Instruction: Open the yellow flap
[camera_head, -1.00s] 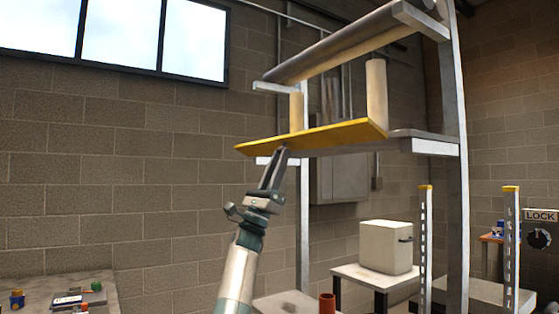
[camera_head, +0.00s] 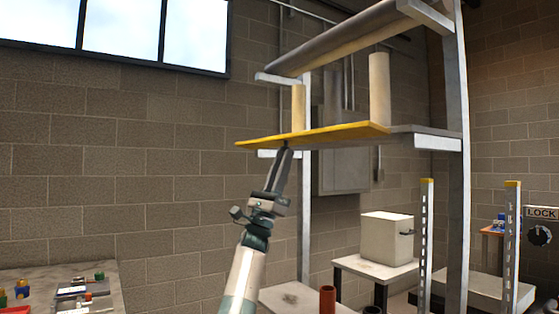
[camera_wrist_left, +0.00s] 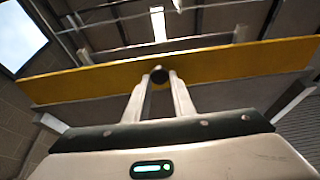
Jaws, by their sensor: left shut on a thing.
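The yellow flap (camera_head: 335,134) is a long thin board along the front of the shelf on the metal rack, lying close to level in the head view. In the left wrist view it spans the picture as a yellow band (camera_wrist_left: 230,62). My left gripper (camera_head: 285,151) reaches up from below to its edge, left of its middle. In the left wrist view the fingertips (camera_wrist_left: 160,76) are shut on a small dark round knob (camera_wrist_left: 159,74) at the flap. My right gripper is in neither view.
Two cream cylinders (camera_head: 379,90) stand behind the flap, below a long grey pipe (camera_head: 345,36). The rack's metal post (camera_head: 456,180) is at right. A white box (camera_head: 387,239) sits on a low table. Open space lies left of my arm.

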